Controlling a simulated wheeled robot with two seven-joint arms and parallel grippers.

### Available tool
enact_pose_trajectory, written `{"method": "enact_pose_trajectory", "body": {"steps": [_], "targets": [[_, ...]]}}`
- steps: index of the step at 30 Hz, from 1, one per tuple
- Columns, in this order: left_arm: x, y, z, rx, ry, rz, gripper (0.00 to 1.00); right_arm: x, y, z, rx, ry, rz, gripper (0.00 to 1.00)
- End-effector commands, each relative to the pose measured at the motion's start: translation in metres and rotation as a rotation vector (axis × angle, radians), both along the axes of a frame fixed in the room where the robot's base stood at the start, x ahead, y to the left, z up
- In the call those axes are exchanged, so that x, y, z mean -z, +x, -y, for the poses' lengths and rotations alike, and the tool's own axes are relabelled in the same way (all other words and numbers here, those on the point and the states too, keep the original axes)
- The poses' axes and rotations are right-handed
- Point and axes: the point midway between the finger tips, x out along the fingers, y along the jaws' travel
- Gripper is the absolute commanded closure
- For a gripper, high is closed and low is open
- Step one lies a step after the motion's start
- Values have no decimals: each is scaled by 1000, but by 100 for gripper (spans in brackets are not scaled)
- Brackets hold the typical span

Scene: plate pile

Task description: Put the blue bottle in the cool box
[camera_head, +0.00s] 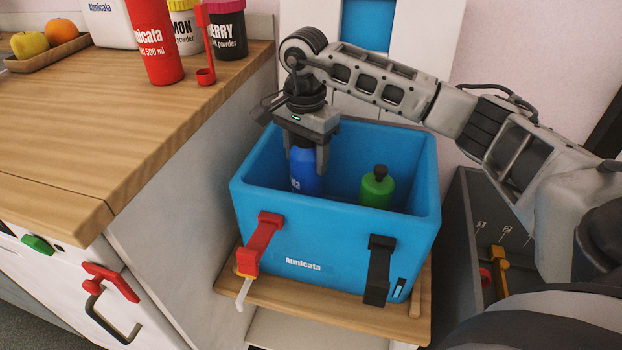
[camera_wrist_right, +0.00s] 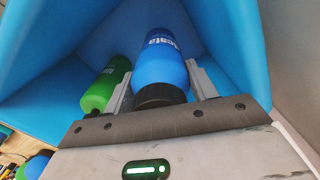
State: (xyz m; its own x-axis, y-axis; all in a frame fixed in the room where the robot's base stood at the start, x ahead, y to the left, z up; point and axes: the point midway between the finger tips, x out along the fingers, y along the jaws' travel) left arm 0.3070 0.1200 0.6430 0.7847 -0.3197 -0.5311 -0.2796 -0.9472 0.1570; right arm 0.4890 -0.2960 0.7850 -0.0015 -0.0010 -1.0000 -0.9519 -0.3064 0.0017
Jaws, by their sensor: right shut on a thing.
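The blue bottle (camera_head: 306,172) is upright inside the blue cool box (camera_head: 335,236), at its left side in the head view. My right gripper (camera_head: 308,160) reaches down into the box and is shut on the bottle near its top. In the right wrist view the bottle (camera_wrist_right: 162,62) sits between the two fingers of the gripper (camera_wrist_right: 165,85), with its dark cap nearest the camera. The box is open at the top. The bottle's base is hidden behind the front wall, so I cannot tell whether it touches the floor. My left gripper is not in view.
A green bottle (camera_head: 377,188) with a dark cap stands in the box to the right. The box rests on a wooden shelf (camera_head: 330,318). A wooden counter (camera_head: 120,115) at left holds a red bottle (camera_head: 153,42), jars and a fruit tray (camera_head: 45,55).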

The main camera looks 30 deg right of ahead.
Motion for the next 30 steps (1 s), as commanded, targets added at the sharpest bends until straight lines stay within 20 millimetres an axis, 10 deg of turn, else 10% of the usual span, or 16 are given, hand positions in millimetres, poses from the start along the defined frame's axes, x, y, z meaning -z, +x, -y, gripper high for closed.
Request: {"method": "enact_pose_trajectory", "body": {"steps": [15,28,29,30], "targets": [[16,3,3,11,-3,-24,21,58,0,-1,-2,3,1,98],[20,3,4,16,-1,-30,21,63,1,-1,-1,1,4,98],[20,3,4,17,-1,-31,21,63,0,-1,-2,1,1,35],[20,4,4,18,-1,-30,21,63,0,0,-1,1,1,24]]}}
